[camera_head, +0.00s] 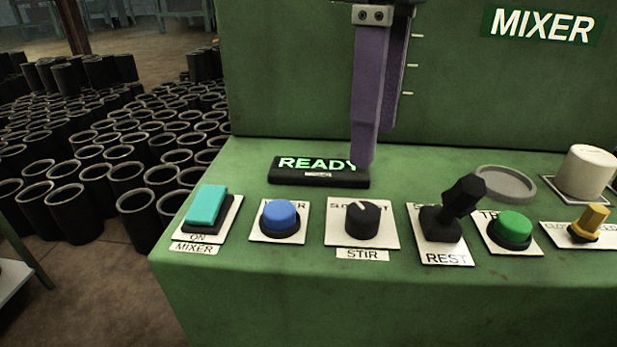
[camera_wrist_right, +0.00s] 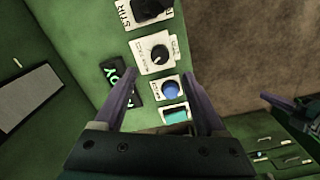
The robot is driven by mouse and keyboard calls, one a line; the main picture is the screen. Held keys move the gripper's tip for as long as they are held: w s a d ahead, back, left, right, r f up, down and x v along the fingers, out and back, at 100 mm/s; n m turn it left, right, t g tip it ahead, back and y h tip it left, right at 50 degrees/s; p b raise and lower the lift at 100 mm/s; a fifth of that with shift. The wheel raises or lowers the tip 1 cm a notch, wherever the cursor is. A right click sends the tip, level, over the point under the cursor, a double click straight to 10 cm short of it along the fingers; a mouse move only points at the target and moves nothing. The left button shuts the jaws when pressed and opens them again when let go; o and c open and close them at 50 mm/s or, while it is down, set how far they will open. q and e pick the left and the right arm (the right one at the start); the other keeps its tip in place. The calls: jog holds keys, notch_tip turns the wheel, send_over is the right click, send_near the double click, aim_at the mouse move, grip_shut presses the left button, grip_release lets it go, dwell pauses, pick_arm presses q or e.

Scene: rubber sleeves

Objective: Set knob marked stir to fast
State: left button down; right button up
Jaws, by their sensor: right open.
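The stir knob (camera_head: 362,218) is black with a white pointer line and sits on a white plate above a STIR label. The pointer aims up and slightly left; the plate's words are partly hidden by the knob. The knob also shows in the right wrist view (camera_wrist_right: 160,53). My right gripper (camera_head: 376,148) has purple fingers pointing down, open and empty, above and behind the knob near the READY display. Its fingers also show in the wrist view (camera_wrist_right: 160,80), apart from the knob. A dark shape at that view's right edge may be my left gripper (camera_wrist_right: 290,106); its jaws are unclear.
Left of the knob are a blue button (camera_head: 280,215) and a teal ON switch (camera_head: 207,205). To the right are a black lever (camera_head: 455,208), green button (camera_head: 514,226) and yellow knob (camera_head: 590,220). The READY display (camera_head: 318,178) lies behind the knob.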

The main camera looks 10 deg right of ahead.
aim_at(364, 210)
notch_tip(364, 210, down, 9)
jog(key=shift+f+b, duration=0.1)
jog(key=shift+b, duration=0.4)
jog(key=shift+c, duration=0.3)
grip_shut()
